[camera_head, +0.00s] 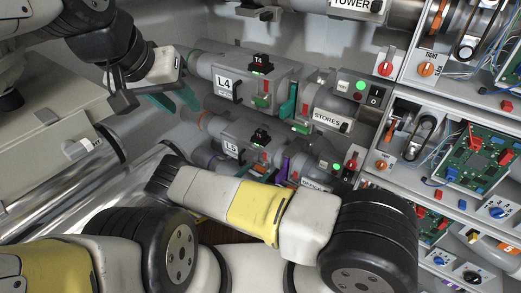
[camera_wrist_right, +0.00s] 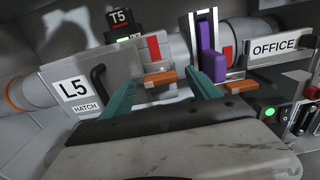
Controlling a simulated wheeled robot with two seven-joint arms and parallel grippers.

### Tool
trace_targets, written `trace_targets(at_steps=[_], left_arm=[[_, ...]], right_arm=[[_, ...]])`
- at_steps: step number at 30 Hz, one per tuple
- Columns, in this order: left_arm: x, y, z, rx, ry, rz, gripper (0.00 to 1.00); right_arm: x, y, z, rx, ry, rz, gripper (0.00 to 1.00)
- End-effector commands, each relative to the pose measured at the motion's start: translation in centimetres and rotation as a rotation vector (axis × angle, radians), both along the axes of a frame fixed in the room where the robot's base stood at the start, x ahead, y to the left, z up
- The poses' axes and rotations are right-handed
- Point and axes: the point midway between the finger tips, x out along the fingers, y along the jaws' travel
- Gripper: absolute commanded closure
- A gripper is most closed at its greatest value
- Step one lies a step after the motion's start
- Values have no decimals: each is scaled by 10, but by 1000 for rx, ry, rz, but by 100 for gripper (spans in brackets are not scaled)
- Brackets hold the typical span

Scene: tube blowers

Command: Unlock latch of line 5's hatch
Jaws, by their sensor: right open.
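The line 5 hatch, labelled L5 HATCH (camera_wrist_right: 75,90), is a grey box with a black handle (camera_wrist_right: 98,76). It also shows in the head view (camera_head: 231,149), partly behind my right arm. A small orange latch (camera_wrist_right: 160,77) sits at its right side, below a red mark (camera_wrist_right: 153,48). My right gripper (camera_wrist_right: 162,80) is open, with teal fingertips apart on either side of the latch in the wrist picture; contact cannot be told. My left gripper (camera_head: 175,101) looks open and empty, left of the L4 hatch.
A purple lever (camera_wrist_right: 208,55) with an orange tab (camera_wrist_right: 241,87) stands right of the latch, near the OFFICE sign (camera_wrist_right: 276,47). A T5 display (camera_wrist_right: 118,18) is above the hatch. The L4 hatch (camera_head: 228,84) lies above L5; circuit boards (camera_head: 472,157) fill the right.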

Motion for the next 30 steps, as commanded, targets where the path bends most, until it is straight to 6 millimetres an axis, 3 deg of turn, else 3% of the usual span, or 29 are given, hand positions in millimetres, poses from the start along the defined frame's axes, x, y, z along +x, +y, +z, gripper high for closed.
trace_targets(at_steps=[9, 19, 30], left_arm=[[0, 0, 0, 0, 0, 0, 64], [0, 0, 0, 0, 0, 0, 64], [0, 0, 0, 0, 0, 0, 64]], right_arm=[[2, 0, 0, 1, 1, 3, 29], [2, 0, 0, 1, 1, 2, 91], [2, 0, 0, -54, 41, 2, 91]])
